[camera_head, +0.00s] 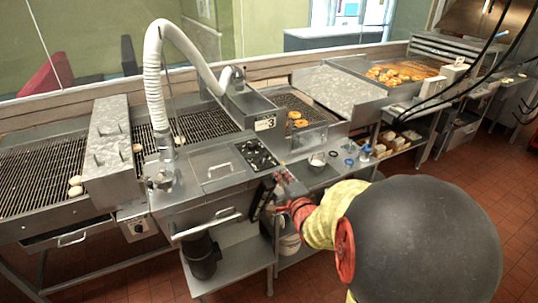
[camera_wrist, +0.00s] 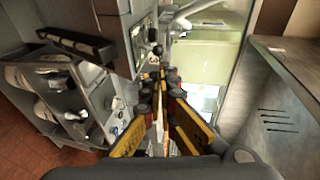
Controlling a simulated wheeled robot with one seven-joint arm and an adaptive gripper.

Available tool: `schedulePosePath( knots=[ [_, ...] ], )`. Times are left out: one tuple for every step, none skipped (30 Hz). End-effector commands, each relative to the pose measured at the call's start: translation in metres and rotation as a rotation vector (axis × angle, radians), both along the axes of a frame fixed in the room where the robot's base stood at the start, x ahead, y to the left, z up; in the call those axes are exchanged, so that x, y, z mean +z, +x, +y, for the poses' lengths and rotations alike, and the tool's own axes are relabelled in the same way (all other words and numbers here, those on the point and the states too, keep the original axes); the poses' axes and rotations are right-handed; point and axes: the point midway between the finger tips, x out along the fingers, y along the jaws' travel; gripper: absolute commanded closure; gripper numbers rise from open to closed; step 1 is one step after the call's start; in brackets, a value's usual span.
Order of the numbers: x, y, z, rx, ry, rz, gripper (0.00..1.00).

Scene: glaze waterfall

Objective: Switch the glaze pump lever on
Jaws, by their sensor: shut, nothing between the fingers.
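My gripper (camera_head: 285,186) is at the front edge of the glaze station in the head view, at the end of my yellow and red arm. In the wrist view my gripper (camera_wrist: 161,84) has its fingertips together with nothing held. A grey panel with small dark controls (camera_wrist: 150,42) is just beyond and left of the fingertips. I cannot tell which control is the glaze pump lever, or whether the fingers touch it. In the head view a black panel with knobs (camera_head: 257,154) lies on the counter behind my gripper.
A white hose (camera_head: 153,75) arches over the counter. A lidded steel tank (camera_head: 213,172) stands left of my gripper. Doughnuts (camera_head: 398,73) fill a tray at the back right. Shelves with white containers (camera_wrist: 35,82) are at left in the wrist view. Red floor is open at right.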

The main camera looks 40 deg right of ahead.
Motion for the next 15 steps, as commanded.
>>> schedulePosePath(
  knots=[
    [-0.001,0.000,0.000,0.000,0.001,0.000,1.00],
    [-0.001,0.000,0.000,0.000,0.001,0.000,1.00],
    [-0.001,0.000,0.000,0.000,0.001,0.000,1.00],
    [-0.001,0.000,0.000,0.000,0.000,0.000,1.00],
    [-0.001,0.000,0.000,0.000,0.000,0.000,1.00],
    [-0.001,0.000,0.000,0.000,0.000,0.000,1.00],
    [-0.001,0.000,0.000,0.000,-0.001,0.000,1.00],
    [-0.001,0.001,0.000,0.000,-0.001,0.000,1.00],
    [-0.001,0.002,0.000,0.001,-0.001,0.000,1.00],
    [-0.001,0.003,-0.001,0.001,-0.001,0.000,1.00],
    [-0.002,0.005,-0.002,0.001,-0.002,0.001,1.00],
    [-0.003,0.008,-0.003,0.001,-0.001,0.002,1.00],
    [-0.004,0.011,-0.005,0.001,-0.001,0.002,1.00],
    [-0.004,0.014,-0.006,0.001,-0.001,0.002,1.00],
    [-0.006,0.020,-0.009,0.001,-0.001,0.002,1.00]
  ],
)
